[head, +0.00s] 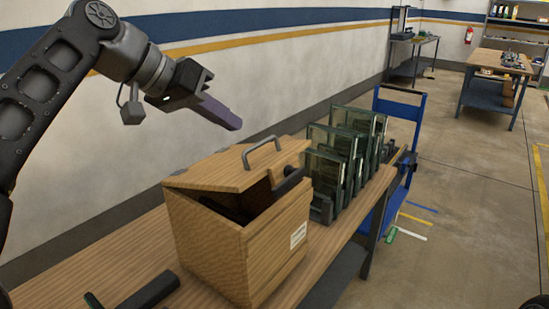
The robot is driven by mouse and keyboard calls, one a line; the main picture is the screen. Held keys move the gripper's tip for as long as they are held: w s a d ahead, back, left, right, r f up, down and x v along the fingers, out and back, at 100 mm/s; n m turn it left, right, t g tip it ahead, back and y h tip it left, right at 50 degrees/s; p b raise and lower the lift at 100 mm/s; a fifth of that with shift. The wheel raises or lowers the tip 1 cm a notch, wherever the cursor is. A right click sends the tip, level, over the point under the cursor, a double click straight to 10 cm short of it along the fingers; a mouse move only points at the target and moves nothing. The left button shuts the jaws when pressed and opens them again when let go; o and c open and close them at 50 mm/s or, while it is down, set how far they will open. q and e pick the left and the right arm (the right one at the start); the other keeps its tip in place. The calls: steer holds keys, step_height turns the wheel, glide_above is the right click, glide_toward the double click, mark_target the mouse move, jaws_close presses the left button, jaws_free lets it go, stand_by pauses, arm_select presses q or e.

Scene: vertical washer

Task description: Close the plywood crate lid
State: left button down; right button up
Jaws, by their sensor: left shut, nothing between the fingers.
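The plywood crate (212,253) stands on a wooden bench. Its lid (222,170) is raised at a slant, with a dark gap showing between the lid and the crate's right side. A grey handle (262,150) stands up on the lid. The inside is dark and mostly hidden. My left gripper (236,124) is shut and empty, above the lid and a little up and left of the handle, apart from both. A dark piece (287,184) shows at the far edge of the opening; I cannot tell what it is.
Several glass panels in a dark rack (330,165) stand on the bench just behind the crate. A dark bar-shaped object (150,290) lies in front of the crate. A blue cart (404,110) stands beyond the bench. The bench top (100,262) left of the crate is clear.

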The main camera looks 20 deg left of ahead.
arm_select(q)
steer(key=s+f+x, duration=0.2)
steer(key=x, duration=1)
steer(key=shift+f, duration=0.25)
steer(key=shift+d, duration=0.15)
steer(key=s+d+f+y+b, duration=0.1)
steer(key=d+f+b, duration=0.2)
steer(key=f+b, duration=0.9)
step_height(320, 180, down, 3)
steer(key=shift+d+r+m+t, duration=0.2)
steer(key=shift+m+t, duration=0.1)
steer(key=shift+s+r, duration=0.1)
